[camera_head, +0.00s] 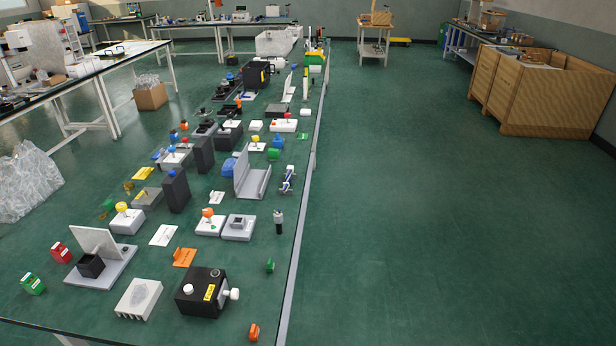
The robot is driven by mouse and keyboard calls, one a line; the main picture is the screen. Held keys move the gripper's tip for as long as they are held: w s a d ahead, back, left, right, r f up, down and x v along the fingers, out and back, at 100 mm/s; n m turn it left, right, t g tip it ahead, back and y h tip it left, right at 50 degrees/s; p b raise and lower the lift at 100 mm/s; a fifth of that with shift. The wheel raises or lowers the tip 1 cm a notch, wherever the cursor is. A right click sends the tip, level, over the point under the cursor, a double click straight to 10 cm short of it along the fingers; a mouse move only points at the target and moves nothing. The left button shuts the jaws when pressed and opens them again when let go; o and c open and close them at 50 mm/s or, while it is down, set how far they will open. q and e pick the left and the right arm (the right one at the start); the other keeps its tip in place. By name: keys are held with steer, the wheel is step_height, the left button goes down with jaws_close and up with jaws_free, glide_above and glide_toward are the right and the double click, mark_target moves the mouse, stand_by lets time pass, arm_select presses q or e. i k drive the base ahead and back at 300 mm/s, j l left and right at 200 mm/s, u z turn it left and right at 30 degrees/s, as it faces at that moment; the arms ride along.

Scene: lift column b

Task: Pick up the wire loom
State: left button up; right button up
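A long green table (60,310) holds many small parts, and I cannot tell for certain which one is the wire loom. A small blue, white and dark piece (288,180) lies near the table's right edge, about halfway along; it is too small to identify. A small upright dark piece with a pale top (278,222) stands nearer along the same edge. Neither of my grippers is in view, and nothing is seen being held.
A black box with a white knob (202,292), a white finned block (138,298) and a grey bracket (252,182) crowd the table. The floor to the right (430,220) is clear up to a wooden crate (540,105). Side tables (110,60) stand at left.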

mark_target(290, 168)
steer(key=i+l+u, duration=0.1)
steer(key=l, duration=0.25)
steer(key=i+l+u, duration=0.25)
steer(key=i+l, duration=0.15)
steer(key=l, duration=0.35)
steer(key=i+l+u, duration=0.1)
steer(key=l, duration=0.25)
